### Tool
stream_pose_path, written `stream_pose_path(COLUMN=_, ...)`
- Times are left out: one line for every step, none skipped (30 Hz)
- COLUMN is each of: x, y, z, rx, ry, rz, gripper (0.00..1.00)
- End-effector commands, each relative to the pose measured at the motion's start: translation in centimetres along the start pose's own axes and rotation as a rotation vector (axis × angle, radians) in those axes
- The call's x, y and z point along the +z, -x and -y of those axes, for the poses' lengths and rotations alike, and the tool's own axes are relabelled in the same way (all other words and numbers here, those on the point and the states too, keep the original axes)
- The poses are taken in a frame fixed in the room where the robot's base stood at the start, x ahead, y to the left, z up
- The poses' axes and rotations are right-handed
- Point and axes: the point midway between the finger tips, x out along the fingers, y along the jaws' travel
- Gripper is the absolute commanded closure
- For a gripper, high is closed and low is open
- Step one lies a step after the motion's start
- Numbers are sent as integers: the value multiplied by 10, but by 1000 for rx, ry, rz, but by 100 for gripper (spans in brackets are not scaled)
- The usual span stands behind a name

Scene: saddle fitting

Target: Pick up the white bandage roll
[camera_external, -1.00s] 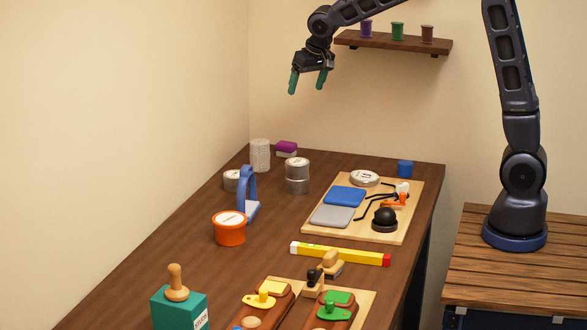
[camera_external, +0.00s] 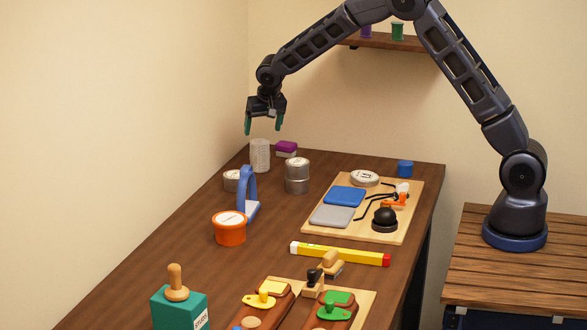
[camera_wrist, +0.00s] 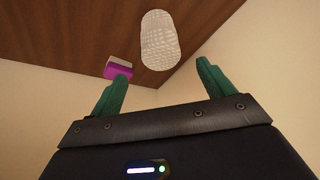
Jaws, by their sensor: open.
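The white bandage roll (camera_external: 260,155) stands upright at the far left corner of the table. In the wrist view the roll (camera_wrist: 160,48) shows its textured white side, beyond and between the two green fingertips. My gripper (camera_external: 264,125) is open and empty, with its fingers pointing down. It hangs just above the roll in the external view, apart from it. In the wrist view my gripper (camera_wrist: 160,80) has its fingers spread wide, with nothing between them.
A purple and white block (camera_external: 287,148) lies just right of the roll; it also shows in the wrist view (camera_wrist: 118,67). Stacked silver tins (camera_external: 297,176), a white-lidded tin (camera_external: 233,181) and a blue stand (camera_external: 247,190) are nearer. Walls close off the corner.

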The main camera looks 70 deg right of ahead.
Motion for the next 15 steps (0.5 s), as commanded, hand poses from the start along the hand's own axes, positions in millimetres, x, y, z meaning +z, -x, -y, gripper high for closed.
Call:
stream_pose_path(x=0, y=-7, z=0, rx=1, ry=0, rz=1, gripper=19)
stream_pose_path(x=0, y=-11, z=0, rx=1, ry=0, rz=1, gripper=19)
stream_pose_path(x=1, y=-17, z=0, rx=1, ry=0, rz=2, gripper=19)
stream_pose_path(x=1, y=-22, z=0, rx=1, ry=0, rz=2, gripper=19)
stream_pose_path(x=1, y=-26, z=0, rx=1, ry=0, rz=3, gripper=19)
stream_pose_path(x=0, y=-32, z=0, rx=1, ry=0, rz=2, gripper=19)
stream_pose_path(x=0, y=-35, z=0, rx=0, ry=-1, rz=1, gripper=19)
stream_pose_path(x=0, y=-38, z=0, rx=0, ry=-1, rz=1, gripper=19)
stream_pose_path(x=0, y=-42, z=0, rx=0, ry=-1, rz=1, gripper=19)
stream_pose_path(x=0, y=-44, z=0, rx=0, ry=0, rz=1, gripper=19)
stream_pose_path(x=0, y=-45, z=0, rx=0, ry=0, rz=1, gripper=19)
stream_pose_path(x=0, y=-46, z=0, rx=0, ry=0, rz=1, gripper=19)
stream_pose_path(x=0, y=-48, z=0, rx=0, ry=0, rz=1, gripper=19)
stream_pose_path(x=0, y=-50, z=0, rx=0, ry=0, rz=1, gripper=19)
stream_pose_path(x=1, y=-53, z=0, rx=0, ry=0, rz=1, gripper=19)
